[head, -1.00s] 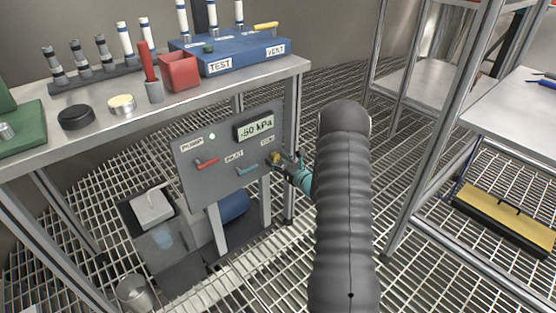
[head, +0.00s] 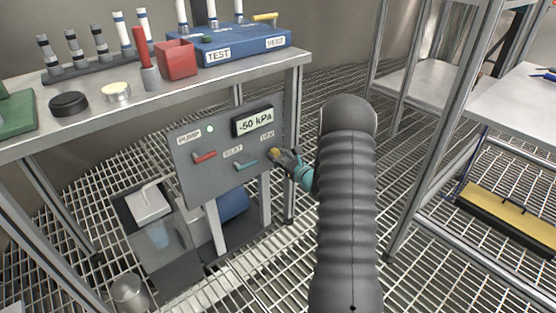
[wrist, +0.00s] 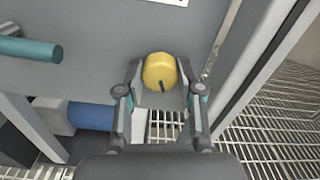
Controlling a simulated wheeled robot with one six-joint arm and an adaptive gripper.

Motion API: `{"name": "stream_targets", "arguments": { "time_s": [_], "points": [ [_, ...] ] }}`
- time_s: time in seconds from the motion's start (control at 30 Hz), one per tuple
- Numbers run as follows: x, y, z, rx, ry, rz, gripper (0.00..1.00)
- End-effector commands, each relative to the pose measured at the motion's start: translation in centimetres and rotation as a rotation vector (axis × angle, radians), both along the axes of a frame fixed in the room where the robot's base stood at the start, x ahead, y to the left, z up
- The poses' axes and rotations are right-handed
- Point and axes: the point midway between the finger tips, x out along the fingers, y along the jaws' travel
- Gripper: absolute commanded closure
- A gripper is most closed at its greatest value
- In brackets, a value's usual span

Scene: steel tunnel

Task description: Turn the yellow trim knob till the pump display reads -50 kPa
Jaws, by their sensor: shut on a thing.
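The yellow trim knob (head: 274,152) is at the right edge of the grey pump panel (head: 205,178). In the wrist view the knob (wrist: 160,71) sits between the fingers, with a dark mark on its lower face. My gripper (wrist: 161,85) is shut on it; in the head view my gripper (head: 284,157) reaches the knob from the right. The pump display (head: 253,122), above and left of the knob, reads -50 kPa.
A red lever (head: 204,157) and a teal lever (head: 246,165) stick out of the panel left of the knob; the teal lever (wrist: 30,49) shows in the wrist view. A table leg (head: 289,190) stands close right of the panel. The bench top (head: 200,93) is above.

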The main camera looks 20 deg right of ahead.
Motion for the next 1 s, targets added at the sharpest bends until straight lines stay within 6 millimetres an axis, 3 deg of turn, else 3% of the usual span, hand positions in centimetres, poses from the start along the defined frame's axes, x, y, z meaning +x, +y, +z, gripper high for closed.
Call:
{"name": "stream_targets", "arguments": {
  "time_s": [0.2,0.23,0.33,0.73,1.0],
  "points": [
    [0.0,0.0,0.1,0.0,0.0,0.0,0.98],
    [0.0,0.0,0.1,0.001,0.0,0.0,0.61],
    [0.0,0.0,0.1,0.001,0.0,0.0,0.38],
    [-0.5,-0.2,0.0,0.002,0.002,-0.002,0.38],
    [-4.8,-1.4,0.0,0.003,0.002,-0.003,0.38]
  ]
}}
